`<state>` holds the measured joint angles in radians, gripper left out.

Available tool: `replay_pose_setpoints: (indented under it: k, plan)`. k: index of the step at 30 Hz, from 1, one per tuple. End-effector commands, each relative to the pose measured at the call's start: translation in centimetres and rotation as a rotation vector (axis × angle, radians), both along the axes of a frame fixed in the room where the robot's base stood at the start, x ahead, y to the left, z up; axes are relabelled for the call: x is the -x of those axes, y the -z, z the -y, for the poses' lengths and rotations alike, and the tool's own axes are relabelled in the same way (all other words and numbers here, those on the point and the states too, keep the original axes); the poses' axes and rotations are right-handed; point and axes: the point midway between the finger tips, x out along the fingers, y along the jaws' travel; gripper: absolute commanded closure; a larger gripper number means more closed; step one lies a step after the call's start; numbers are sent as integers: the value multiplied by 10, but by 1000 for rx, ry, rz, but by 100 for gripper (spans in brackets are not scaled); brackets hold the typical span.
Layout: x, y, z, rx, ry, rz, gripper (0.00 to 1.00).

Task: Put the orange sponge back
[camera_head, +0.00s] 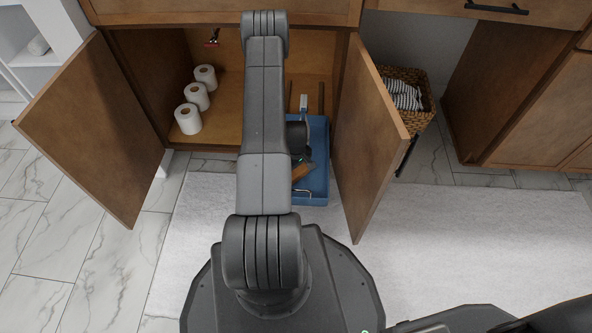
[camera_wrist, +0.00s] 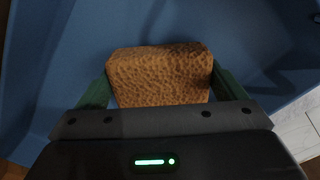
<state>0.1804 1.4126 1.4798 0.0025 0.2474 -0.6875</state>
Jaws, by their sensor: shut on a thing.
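The orange sponge (camera_wrist: 160,76) is a pitted block between the two green fingers of my gripper (camera_wrist: 160,88) in the wrist view. My gripper is shut on it from both sides. The blue tray (camera_wrist: 50,65) fills the background below the sponge. In the head view the sponge (camera_head: 301,172) shows as a small orange patch over the blue tray (camera_head: 319,150), beside my arm. My arm hides the tray's left part and most of the gripper. I cannot tell whether the sponge touches the tray floor.
The tray stands pulled forward in the open cabinet between the left door (camera_head: 85,130) and right door (camera_head: 368,140). Several white toilet rolls (camera_head: 197,96) stand on the cabinet floor at left. A wicker basket (camera_head: 425,95) with striped cloth is right of the right door.

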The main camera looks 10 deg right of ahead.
Motion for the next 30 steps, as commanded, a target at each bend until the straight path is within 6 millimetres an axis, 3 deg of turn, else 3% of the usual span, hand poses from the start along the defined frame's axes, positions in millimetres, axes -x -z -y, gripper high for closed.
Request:
replay_pose_setpoints:
  k: [2, 3, 4, 14, 30]
  plan:
    - [0, 4, 0, 0, 0, 0, 31]
    - [0, 3, 0, 0, 0, 0, 6]
    - [0, 2, 0, 0, 0, 0, 0]
    - [0, -2, 0, 0, 0, 0, 0]
    - [0, -106, 0, 0, 0, 1, 0]
